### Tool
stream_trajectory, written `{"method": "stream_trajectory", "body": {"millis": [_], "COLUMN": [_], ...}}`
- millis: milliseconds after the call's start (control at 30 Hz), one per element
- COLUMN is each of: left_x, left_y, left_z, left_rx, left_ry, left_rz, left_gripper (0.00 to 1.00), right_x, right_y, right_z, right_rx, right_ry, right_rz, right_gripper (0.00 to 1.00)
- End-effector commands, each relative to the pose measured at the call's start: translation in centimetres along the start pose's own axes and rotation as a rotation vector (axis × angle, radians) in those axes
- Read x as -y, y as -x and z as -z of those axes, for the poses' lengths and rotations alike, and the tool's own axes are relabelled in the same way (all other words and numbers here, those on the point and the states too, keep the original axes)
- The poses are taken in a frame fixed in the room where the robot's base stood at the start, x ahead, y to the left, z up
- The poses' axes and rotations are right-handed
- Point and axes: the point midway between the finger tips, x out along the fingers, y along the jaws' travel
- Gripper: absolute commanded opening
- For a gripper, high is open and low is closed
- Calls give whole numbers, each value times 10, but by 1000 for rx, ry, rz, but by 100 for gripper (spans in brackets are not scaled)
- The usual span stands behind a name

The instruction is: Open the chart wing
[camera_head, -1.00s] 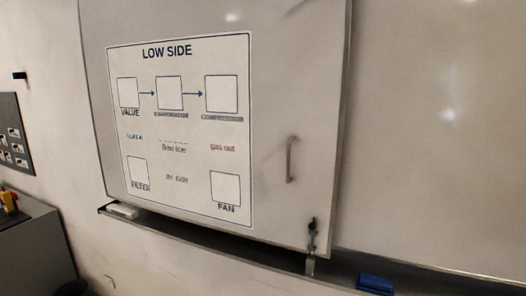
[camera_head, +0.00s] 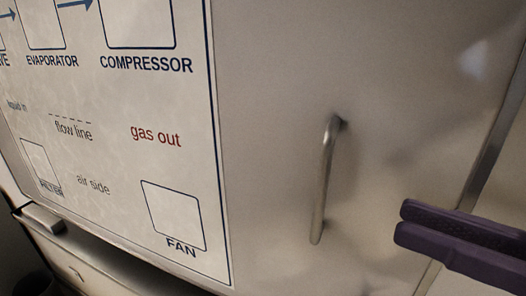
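The chart wing (camera_head: 275,60) is a whitish panel that fills most of the head view. It lies flat, with its right edge (camera_head: 497,135) slanting down at the far right. A slim metal bar handle (camera_head: 325,180) stands upright on it, right of the chart. My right gripper (camera_head: 402,222) comes in from the right with two dark purple fingers. Their tips are right of the handle's lower part, apart from it. The fingers overlap in this view, so their gap cannot be judged. No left gripper shows.
The printed chart (camera_head: 190,95) on the wing shows boxes labelled evaporator, compressor and fan. The panel between chart and handle is bare.

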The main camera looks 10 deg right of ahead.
Motion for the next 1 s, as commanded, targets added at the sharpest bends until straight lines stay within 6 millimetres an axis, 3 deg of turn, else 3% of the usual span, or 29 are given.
{"method": "stream_trajectory", "body": {"millis": [600,1000], "left_x": [1,1], "left_y": [33,35], "left_z": [8,10], "left_rx": [7,4], "left_ry": [0,0], "left_rz": [0,0], "left_gripper": [0,0], "right_x": [-1,0], "right_y": [-84,-96], "right_z": [4,1], "right_rx": [-3,0], "right_ry": [2,2], "right_rz": [-5,-2], "right_gripper": [24,24]}}
